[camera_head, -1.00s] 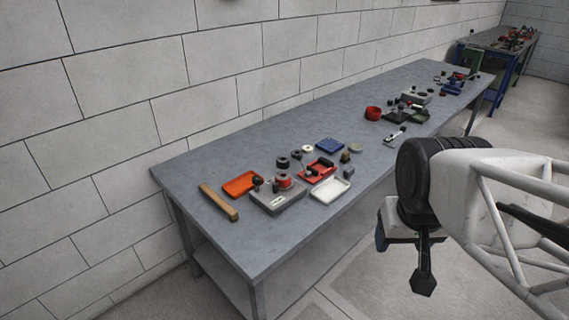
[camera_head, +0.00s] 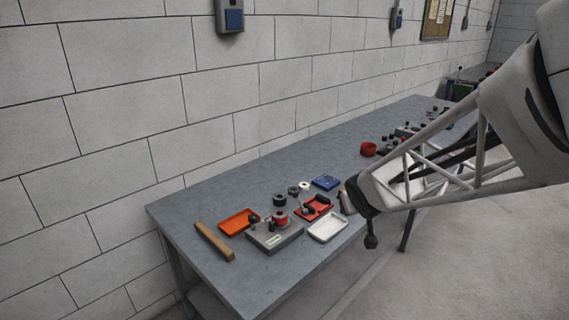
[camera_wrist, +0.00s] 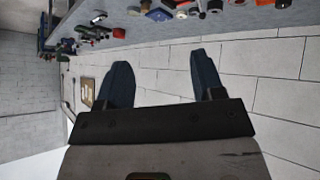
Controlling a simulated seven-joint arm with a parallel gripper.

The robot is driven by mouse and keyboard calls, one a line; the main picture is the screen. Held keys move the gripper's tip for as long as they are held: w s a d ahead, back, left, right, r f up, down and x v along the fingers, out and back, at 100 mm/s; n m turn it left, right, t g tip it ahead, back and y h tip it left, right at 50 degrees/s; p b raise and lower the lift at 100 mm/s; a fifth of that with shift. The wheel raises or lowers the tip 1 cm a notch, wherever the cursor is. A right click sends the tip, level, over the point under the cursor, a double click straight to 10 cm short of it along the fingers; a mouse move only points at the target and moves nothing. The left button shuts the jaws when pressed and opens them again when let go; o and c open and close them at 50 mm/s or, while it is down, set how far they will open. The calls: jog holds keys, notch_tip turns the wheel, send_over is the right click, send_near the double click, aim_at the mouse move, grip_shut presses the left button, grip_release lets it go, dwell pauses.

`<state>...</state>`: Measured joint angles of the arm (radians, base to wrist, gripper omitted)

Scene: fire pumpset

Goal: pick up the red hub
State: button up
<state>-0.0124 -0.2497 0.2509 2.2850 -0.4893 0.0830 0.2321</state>
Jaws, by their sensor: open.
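A red round piece (camera_head: 280,218), which looks like the red hub, sits on a grey block-shaped fixture (camera_head: 262,238) on the near part of the workbench. A larger red ring-like part (camera_head: 368,149) stands farther along the bench, so I cannot be sure which is the hub. My gripper (camera_wrist: 160,72) is open and empty in the wrist view, its two dark blue fingers apart with only wall behind them. In the head view my arm's end is beside the bench's right edge, right of the white tray, and its fingers are mostly hidden.
Around the fixture lie an orange tray (camera_head: 238,221), a wooden bar (camera_head: 214,241), a white tray (camera_head: 328,228), a red tray (camera_head: 314,207), a blue box (camera_head: 326,182) and black rings (camera_head: 279,200). The wall runs behind the bench (camera_head: 185,212). The bench's near left corner is clear.

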jog(key=w+a+f+n+t+y, duration=0.1)
jog(key=w+a+f+y, duration=0.15)
jog(key=w, duration=0.35)
jog(key=n+y, duration=0.5)
jog(key=y, duration=0.3)
send_near(277, 214)
jog(key=shift+s+d+r+h, duration=0.25)
jog(key=shift+s+d+r, duration=0.3)
jog(key=shift+r, duration=0.2)
jog(key=shift+a, duration=0.1)
jog(key=shift+x, duration=1.25)
jog(key=shift+f, duration=0.15)
jog(key=shift+x, duration=2.55)
